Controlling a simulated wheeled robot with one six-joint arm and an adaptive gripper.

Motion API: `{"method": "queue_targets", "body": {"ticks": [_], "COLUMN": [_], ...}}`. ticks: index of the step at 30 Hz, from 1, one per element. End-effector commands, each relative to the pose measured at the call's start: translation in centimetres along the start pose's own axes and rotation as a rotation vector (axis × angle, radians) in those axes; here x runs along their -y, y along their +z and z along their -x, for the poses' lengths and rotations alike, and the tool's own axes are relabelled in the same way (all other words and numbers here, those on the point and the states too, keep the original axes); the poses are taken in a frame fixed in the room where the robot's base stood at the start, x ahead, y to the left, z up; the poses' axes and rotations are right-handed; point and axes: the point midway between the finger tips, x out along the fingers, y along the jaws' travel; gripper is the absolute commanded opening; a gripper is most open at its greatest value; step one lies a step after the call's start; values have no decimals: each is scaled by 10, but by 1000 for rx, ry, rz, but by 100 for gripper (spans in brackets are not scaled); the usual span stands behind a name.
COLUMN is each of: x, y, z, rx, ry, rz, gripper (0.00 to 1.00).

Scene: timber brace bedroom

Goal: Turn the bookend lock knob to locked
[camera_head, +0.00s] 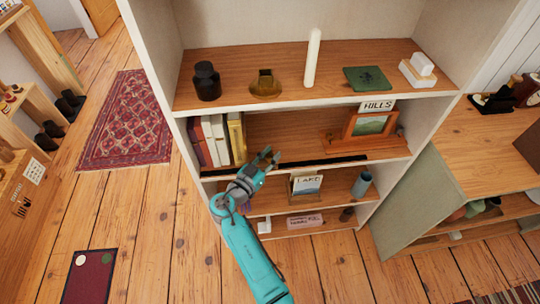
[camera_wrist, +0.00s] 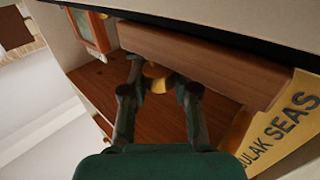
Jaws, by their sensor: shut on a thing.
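A small yellow knob (camera_wrist: 156,78) shows in the wrist view against a brown wooden block (camera_wrist: 215,62). I take this block to be the bookend. My gripper (camera_wrist: 157,84) has one finger on each side of the knob and is shut on it. The fingers hide part of the knob, and I see no lock marking. In the head view my gripper (camera_head: 266,158) is at the middle shelf, just right of a row of upright books (camera_head: 212,142); the knob cannot be made out there.
A yellow book (camera_wrist: 275,122) with dark lettering stands close to the block. A framed picture (camera_head: 371,126) stands right on the same shelf (camera_head: 285,128). A dark strip (camera_head: 310,164) runs along its front. A "LAKE" picture (camera_head: 306,185) stands below. Wooden floor (camera_head: 150,215) is open left.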

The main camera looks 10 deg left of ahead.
Motion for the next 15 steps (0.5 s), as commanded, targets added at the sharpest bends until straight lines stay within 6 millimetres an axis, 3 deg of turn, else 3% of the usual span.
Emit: {"method": "queue_targets", "body": {"ticks": [12,13,15], "x": [0,0,0], "y": [0,0,0], "z": [0,0,0], "rx": [1,1,1], "ry": [8,7,7], "rz": [0,0,0], "gripper": [0,32,49]}}
